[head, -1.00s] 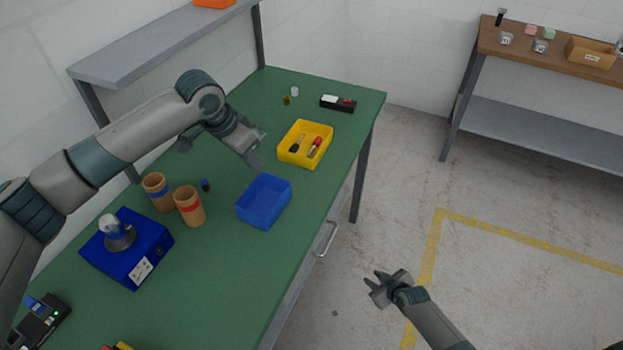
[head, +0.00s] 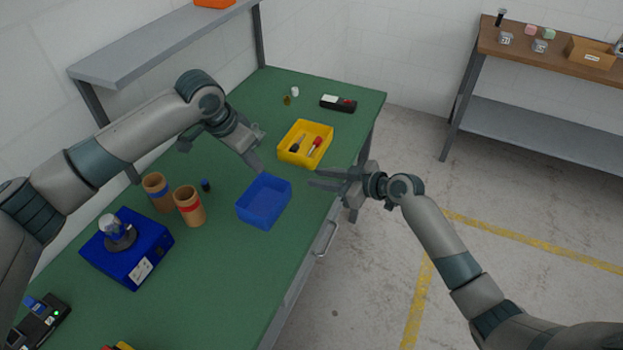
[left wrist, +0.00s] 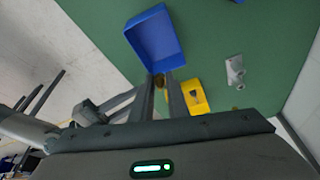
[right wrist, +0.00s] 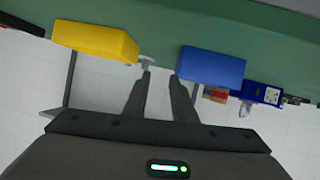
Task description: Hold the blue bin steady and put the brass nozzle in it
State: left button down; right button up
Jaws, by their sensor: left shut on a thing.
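The blue bin (head: 264,202) stands upright on the green table near its right edge and looks empty. My left gripper (head: 258,152) is above the table just behind the bin. In the left wrist view its fingers are shut on a small brownish piece, the brass nozzle (left wrist: 160,80); the fingers hide most of it. The blue bin (left wrist: 155,38) lies beyond the fingertips there. My right gripper (head: 325,180) is open and empty, off the table's right edge. In the right wrist view the blue bin (right wrist: 211,66) is ahead, slightly right of the fingertips, apart from them.
A yellow bin (head: 296,158) with small tools stands behind the blue bin. Two tan cups (head: 189,208) and a small dark blue piece (head: 206,185) stand to its left. A blue device (head: 127,250) is nearer. A small brass-coloured piece (head: 287,100) lies at the back.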

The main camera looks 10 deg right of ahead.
aim_at(276, 178)
jog(key=a, duration=0.1)
jog(key=s+a+r+g+y, duration=0.1)
jog(key=a, duration=0.1)
jog(key=shift+s+r, duration=0.1)
jog(key=shift+r, duration=0.1)
jog(key=shift+a, duration=0.1)
jog(key=shift+x, duration=5.95)
jog(key=shift+c, duration=0.3)
grip_shut()
